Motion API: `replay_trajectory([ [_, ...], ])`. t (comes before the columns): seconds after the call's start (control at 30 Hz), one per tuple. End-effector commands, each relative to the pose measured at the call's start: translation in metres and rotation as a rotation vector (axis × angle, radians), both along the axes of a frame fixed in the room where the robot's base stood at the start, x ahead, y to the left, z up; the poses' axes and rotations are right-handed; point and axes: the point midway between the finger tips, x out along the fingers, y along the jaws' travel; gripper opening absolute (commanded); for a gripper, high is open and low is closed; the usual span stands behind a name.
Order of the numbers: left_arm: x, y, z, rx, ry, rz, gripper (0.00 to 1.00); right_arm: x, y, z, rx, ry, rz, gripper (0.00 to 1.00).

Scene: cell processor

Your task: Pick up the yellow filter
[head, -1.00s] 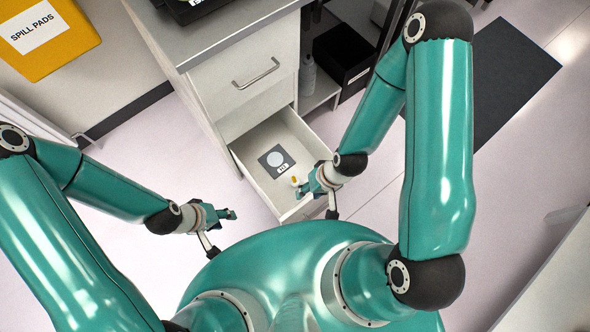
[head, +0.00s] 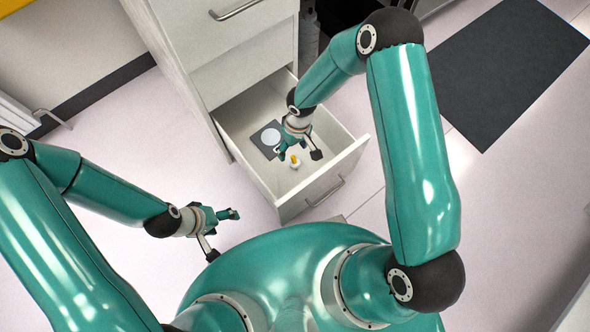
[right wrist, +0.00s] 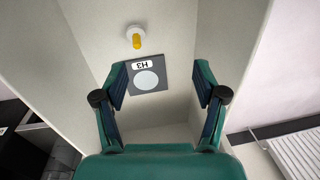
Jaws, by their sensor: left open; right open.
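The yellow filter (head: 294,160) is small, with a white base, and stands on the floor of the open drawer (head: 332,178). In the right wrist view the yellow filter (right wrist: 136,40) is beyond the fingertips, near the top of the picture. My right gripper (head: 297,157) is open and over the drawer, close to the filter in the head view; in the right wrist view its two fingers (right wrist: 160,78) are spread with nothing between them. Whether it touches the filter cannot be told from the head view. My left gripper (head: 222,232) is open and empty, outside the drawer to the left.
A dark square marker (right wrist: 148,92) with a white circle and the label H3 lies on the drawer floor beside the filter. The drawer walls surround my right gripper. The grey cabinet (head: 185,60) rises behind. The floor (head: 120,120) at left is clear.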

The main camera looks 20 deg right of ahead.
Motion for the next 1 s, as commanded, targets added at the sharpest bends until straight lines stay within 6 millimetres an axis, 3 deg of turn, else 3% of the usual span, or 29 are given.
replay_trajectory([
  [0.03, 0.000, 0.000, -0.025, 0.000, -0.001, 0.000, 0.72, 0.011, -0.004, -0.023, -0.032, -0.014, 0.017, 0.71],
  [0.13, 0.000, 0.000, -0.037, 0.000, -0.001, 0.000, 0.72, 0.025, -0.011, -0.033, -0.082, -0.030, 0.036, 0.71],
  [0.37, 0.000, 0.000, -0.048, 0.000, -0.001, 0.000, 0.72, 0.035, -0.017, -0.051, -0.122, -0.039, 0.049, 0.71],
  [0.8, 0.000, 0.000, -0.073, 0.000, -0.001, 0.000, 0.72, 0.035, -0.017, -0.138, -0.119, -0.039, 0.046, 0.71],
  [1.0, 0.000, 0.000, -0.076, 0.000, -0.001, 0.000, 0.72, 0.035, -0.017, -0.151, -0.119, -0.040, 0.047, 0.71],
])
